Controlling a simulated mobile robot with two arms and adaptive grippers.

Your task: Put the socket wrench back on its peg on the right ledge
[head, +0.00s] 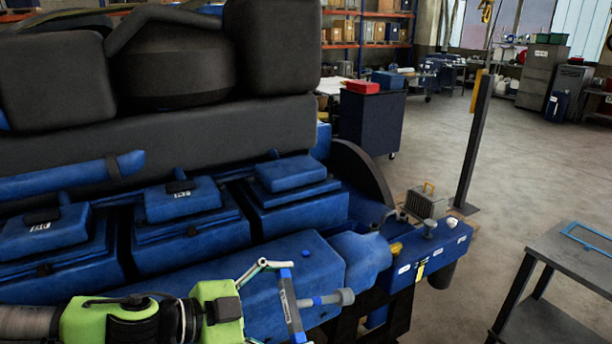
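My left gripper (290,304) reaches in from the lower left, in front of the blue engine. A grey shaft with a thick round end (345,297) and a blue band sticks out to the right at its fingers. It looks like the socket wrench, but I cannot tell whether the fingers are shut on it, as the lower finger is cut off by the frame's bottom edge. The blue right ledge (440,252) is at the engine's right end, beyond the gripper and apart from it. Small knobs or pegs (430,227) stand on its top. My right gripper is out of view.
The engine's blue covers (183,199) and dark upper parts (160,135) fill the left. A grey table (575,262) stands at the right, a dark post (474,140) behind the ledge. A dark cabinet (372,122) stands farther back. Open floor lies between ledge and table.

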